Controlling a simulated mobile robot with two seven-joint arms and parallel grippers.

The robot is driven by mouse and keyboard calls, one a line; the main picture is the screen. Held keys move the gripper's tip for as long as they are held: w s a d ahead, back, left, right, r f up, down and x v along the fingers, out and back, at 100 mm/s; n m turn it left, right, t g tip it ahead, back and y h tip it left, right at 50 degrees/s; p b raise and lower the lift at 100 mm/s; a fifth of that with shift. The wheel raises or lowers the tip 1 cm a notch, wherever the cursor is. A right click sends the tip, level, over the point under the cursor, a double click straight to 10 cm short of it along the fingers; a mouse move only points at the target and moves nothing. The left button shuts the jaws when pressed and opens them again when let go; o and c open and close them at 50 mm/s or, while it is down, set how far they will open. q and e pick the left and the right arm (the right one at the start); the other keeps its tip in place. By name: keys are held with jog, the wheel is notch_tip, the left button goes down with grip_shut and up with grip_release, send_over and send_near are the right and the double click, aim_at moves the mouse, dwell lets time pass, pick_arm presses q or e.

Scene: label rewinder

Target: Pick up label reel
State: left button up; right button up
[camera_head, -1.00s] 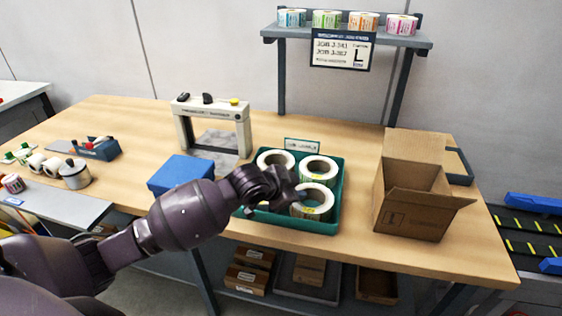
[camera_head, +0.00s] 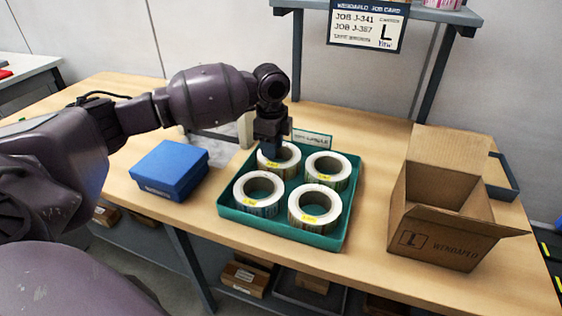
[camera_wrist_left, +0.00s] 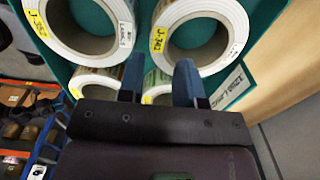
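Several white label reels with yellow tags stand flat in a green tray (camera_head: 335,243): back left (camera_head: 290,158), back right (camera_head: 328,168), front left (camera_head: 258,192) and front right (camera_head: 315,208). My left gripper (camera_head: 270,150) points down at the back-left reel and hides part of it. In the left wrist view its two blue-grey fingers (camera_wrist_left: 160,80) are apart, with part of a reel (camera_wrist_left: 157,90) showing between and beyond them. I cannot tell whether the fingers touch it. My right gripper is not in view.
A blue box (camera_head: 170,168) stands left of the tray. An open cardboard box (camera_head: 440,235) stands to its right, with bare table between. A small sign (camera_head: 312,138) is at the tray's back edge. A shelf with a job card (camera_head: 367,25) rises behind.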

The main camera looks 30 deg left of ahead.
aim_at(273, 164)
pick_arm(q)
notch_tip(273, 164, down, 4)
jog(key=shift+r, duration=0.25)
notch_tip(273, 164, down, 4)
jog(key=shift+f+b, duration=0.15)
jog(key=shift+b, duration=0.55)
jog(key=shift+f, duration=0.3)
jog(key=shift+r, duration=0.1)
jog(key=c, duration=0.6)
